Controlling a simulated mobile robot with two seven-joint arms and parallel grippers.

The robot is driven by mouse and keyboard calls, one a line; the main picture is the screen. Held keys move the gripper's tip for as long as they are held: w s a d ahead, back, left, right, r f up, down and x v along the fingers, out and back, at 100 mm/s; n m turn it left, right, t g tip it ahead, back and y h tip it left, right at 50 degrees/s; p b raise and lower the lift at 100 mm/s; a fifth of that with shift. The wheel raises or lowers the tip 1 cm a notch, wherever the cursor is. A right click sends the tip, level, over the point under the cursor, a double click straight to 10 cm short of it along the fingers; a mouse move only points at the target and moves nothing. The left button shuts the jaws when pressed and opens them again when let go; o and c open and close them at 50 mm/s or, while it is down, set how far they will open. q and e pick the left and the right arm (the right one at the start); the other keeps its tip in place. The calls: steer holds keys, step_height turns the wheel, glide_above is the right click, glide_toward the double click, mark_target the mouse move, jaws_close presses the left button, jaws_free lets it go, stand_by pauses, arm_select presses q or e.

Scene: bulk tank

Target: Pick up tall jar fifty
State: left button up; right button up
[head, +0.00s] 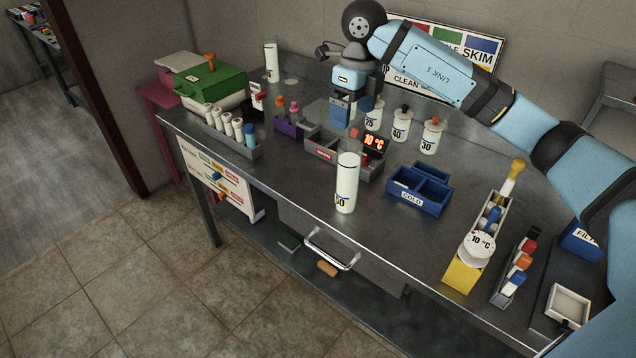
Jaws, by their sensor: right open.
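A tall white jar (347,182) with a dark band near its top stands upright near the table's front edge. Its label is partly turned away, and the number seems to read 50. My right gripper (341,118) reaches in from the right and points down, behind the jar in the picture. It is open, apart from the jar, with nothing visible in it. My left gripper is not in view.
Jars marked 25 (373,117), 40 (401,125) and 30 (432,137) stand behind. A grey box with a red 10 °C display (343,153) and a blue COLD box (418,187) flank the tall jar. Another tall jar (271,63) stands at the back left. A yellow holder (463,275) is at right.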

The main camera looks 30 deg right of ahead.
mark_target(350, 156)
steer(key=shift+h, duration=0.3)
steer(key=shift+w+d+f+p, duration=0.15)
steer(key=shift+w+f+p, duration=0.05)
steer(key=shift+f, duration=1.95)
steer(key=shift+w+d+f+p, duration=0.1)
steer(key=shift+w+f+p, duration=0.1)
steer(key=shift+f, duration=2)
steer(key=shift+w+d+f+p, duration=0.15)
steer(key=shift+f+p, duration=0.05)
steer(key=shift+f, duration=1.95)
steer(key=shift+r, duration=0.1)
jaws_close()
